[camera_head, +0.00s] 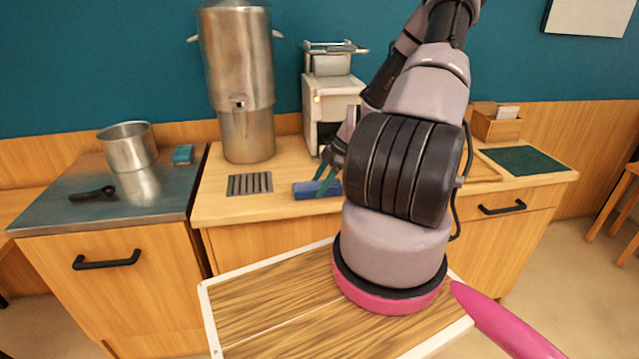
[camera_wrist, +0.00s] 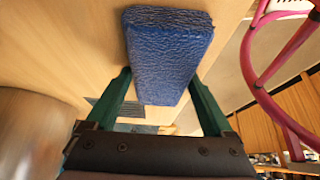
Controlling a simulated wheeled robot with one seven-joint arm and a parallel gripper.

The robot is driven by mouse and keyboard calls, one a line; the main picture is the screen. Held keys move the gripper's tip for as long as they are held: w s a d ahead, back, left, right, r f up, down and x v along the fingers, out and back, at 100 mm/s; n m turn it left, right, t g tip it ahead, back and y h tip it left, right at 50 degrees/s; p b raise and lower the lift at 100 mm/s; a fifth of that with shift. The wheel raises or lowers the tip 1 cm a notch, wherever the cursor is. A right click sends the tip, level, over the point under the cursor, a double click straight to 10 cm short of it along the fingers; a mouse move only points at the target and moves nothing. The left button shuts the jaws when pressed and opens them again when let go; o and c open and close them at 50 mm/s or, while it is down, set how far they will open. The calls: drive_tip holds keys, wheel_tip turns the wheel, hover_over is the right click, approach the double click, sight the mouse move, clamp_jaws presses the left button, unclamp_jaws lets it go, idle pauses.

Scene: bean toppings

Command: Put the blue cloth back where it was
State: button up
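The blue cloth (camera_head: 316,190) is a flat, folded block near the front edge of the wooden counter, just right of the dark grate. In the wrist view the cloth (camera_wrist: 168,50) fills the upper middle, with a wrinkled surface. My gripper (camera_head: 326,178) reaches down to it with green fingers. In the wrist view the two fingers of my gripper (camera_wrist: 161,76) lie against its left and right edges, with no clear gap. The head view does not show whether the cloth rests on the counter or is slightly above it.
Behind stand a tall metal urn (camera_head: 238,80) and a white machine (camera_head: 332,100). A dark grate (camera_head: 250,184) lies left of the cloth. Further left are a metal pot (camera_head: 128,147), a teal block (camera_head: 183,154) and a black-handled tool (camera_head: 92,194). A green mat (camera_head: 524,160) lies right.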

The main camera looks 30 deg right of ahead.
drive_tip(key=shift+o, duration=0.8)
drive_tip(key=shift+r, duration=0.15)
drive_tip(key=v, duration=1.2)
drive_tip(key=s+a+r+m+h, duration=0.3)
drive_tip(key=a+r+m, duration=0.2)
drive_tip(key=r, duration=0.5)
drive_tip(key=s+a+r+m+h, duration=0.25)
drive_tip(key=a+r+m, duration=0.3)
drive_tip(key=r, duration=0.45)
drive_tip(key=s+a+r+m+t+y, duration=0.2)
drive_tip(key=s+a+r+m+t, duration=0.3)
drive_tip(key=s+a+r+m, duration=0.3)
drive_tip(key=s+a+r, duration=0.1)
drive_tip(key=s+r, duration=0.3)
drive_tip(key=r, duration=0.1)
drive_tip(key=shift+s+a+r, duration=0.2)
drive_tip(key=shift+t, duration=0.3)
